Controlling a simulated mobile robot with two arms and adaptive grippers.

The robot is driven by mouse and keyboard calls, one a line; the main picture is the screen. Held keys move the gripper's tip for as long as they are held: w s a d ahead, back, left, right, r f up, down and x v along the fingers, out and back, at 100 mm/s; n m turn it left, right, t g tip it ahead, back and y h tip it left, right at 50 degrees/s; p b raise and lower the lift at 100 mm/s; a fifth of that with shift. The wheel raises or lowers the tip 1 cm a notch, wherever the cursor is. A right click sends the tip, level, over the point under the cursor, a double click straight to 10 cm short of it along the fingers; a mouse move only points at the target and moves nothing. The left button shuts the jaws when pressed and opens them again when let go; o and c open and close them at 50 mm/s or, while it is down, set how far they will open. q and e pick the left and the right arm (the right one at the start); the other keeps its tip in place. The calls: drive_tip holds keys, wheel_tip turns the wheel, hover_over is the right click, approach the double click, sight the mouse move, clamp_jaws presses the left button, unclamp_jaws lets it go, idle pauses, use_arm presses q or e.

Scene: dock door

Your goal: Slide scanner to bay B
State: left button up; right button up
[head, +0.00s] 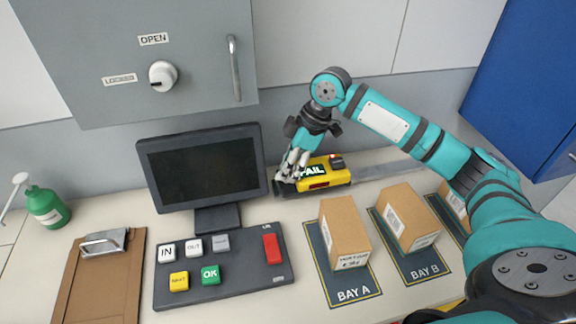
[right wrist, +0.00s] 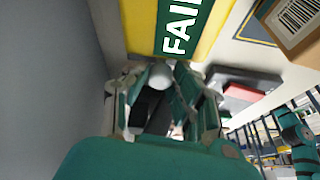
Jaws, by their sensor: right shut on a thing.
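The yellow scanner (head: 340,177) sits on a rail (head: 390,170) behind the bays, at the left end, with FAIL on its green display. Its display also shows large in the right wrist view (right wrist: 182,28). My right gripper (head: 287,178) is at the scanner's left end, shut on a part of it. In the right wrist view a pale round knob (right wrist: 160,75) shows between the fingers. The bay B mat (head: 434,274) bears a cardboard box (head: 407,220), right of and in front of the scanner. My left gripper is not in view.
The bay A mat (head: 353,297) bears another box (head: 345,234). A further box (head: 452,207) stands right of bay B, partly behind my arm. A monitor (head: 203,165) and a button panel (head: 222,268) stand left of the scanner. The rail to the scanner's right looks clear.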

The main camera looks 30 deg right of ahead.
clamp_jaws()
drive_tip(key=shift+s+d+r, duration=0.1)
drive_tip(key=shift+d, duration=0.25)
drive_tip(key=s+d+p, duration=0.1)
drive_tip(key=d, duration=0.4)
drive_tip(key=s+d+p, duration=0.1)
drive_tip(key=d, duration=0.4)
drive_tip(key=s+d+p, duration=0.1)
drive_tip(key=d+p, duration=0.1)
drive_tip(key=d, duration=0.3)
drive_tip(key=shift+s, duration=0.4)
drive_tip(key=shift+a, duration=0.1)
drive_tip(key=o, duration=0.9)
unclamp_jaws()
